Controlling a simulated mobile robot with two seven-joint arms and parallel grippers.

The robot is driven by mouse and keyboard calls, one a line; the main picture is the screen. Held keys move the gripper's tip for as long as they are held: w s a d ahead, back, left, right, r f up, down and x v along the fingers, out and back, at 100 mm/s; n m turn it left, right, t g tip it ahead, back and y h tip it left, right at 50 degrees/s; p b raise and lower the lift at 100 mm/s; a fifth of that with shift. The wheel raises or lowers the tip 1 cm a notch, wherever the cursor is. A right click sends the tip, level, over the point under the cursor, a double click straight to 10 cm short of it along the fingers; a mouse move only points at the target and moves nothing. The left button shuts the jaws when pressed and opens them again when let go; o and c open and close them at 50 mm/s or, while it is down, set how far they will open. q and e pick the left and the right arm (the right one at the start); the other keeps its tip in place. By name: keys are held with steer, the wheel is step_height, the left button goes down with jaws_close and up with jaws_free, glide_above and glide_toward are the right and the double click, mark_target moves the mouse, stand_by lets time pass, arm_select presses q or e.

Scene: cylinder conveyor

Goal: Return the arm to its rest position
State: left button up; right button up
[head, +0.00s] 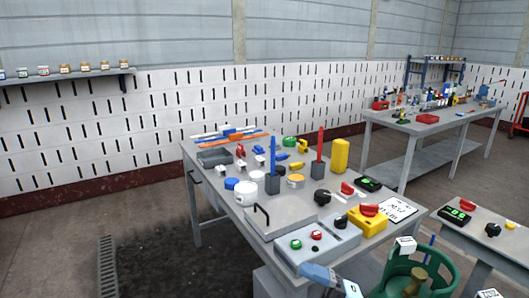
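No gripper fingers of mine can be made out in the head view. A green cylinder (417,268) with an open collar and a brass-coloured valve stands at the bottom right, in front of the workbench. Its lower part is cut off by the picture edge. A white block (405,245) shows at the collar's upper left edge. A grey-blue part with a white end (322,274) shows at the bottom edge beside the bench; I cannot tell what it is.
The grey workbench (214,207) holds a red upright piece (320,145), a blue one (273,157), a yellow block (340,155) and a yellow box with a red knob (368,222). A second bench (410,127) stands behind right. Another table (482,230) is at right. Floor at left is clear.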

steer(key=s+d+f+m+t+h, duration=0.1)
steer(key=d+f+m+t+h, duration=0.4)
steer(key=m, duration=0.5)
steer(key=d+f+m+t+h, duration=0.3)
steer(key=f+m+t+h, duration=0.2)
steer(key=m+t+h, duration=0.4)
steer(key=s+d+f+m+g+h, duration=0.3)
steer(key=s+f+m+g, duration=0.4)
steer(key=s+f, duration=0.55)
arm_select(q)
step_height(320, 180, up, 17)
steer(key=s+a+p, duration=0.1)
steer(key=a+p, duration=0.1)
steer(key=p, duration=2.5)
steer(key=shift+s+g+y, duration=0.3)
steer(key=shift+g+y, duration=0.1)
arm_select(e)
step_height(320, 180, up, 16)
steer(key=d+g, duration=0.1)
steer(key=d, duration=0.1)
steer(key=shift+d+h, duration=0.2)
steer(key=shift+h, duration=0.2)
arm_select(q)
steer(key=shift+a, duration=0.1)
arm_select(e)
steer(key=shift+s+f, duration=0.1)
steer(key=shift+f, duration=0.05)
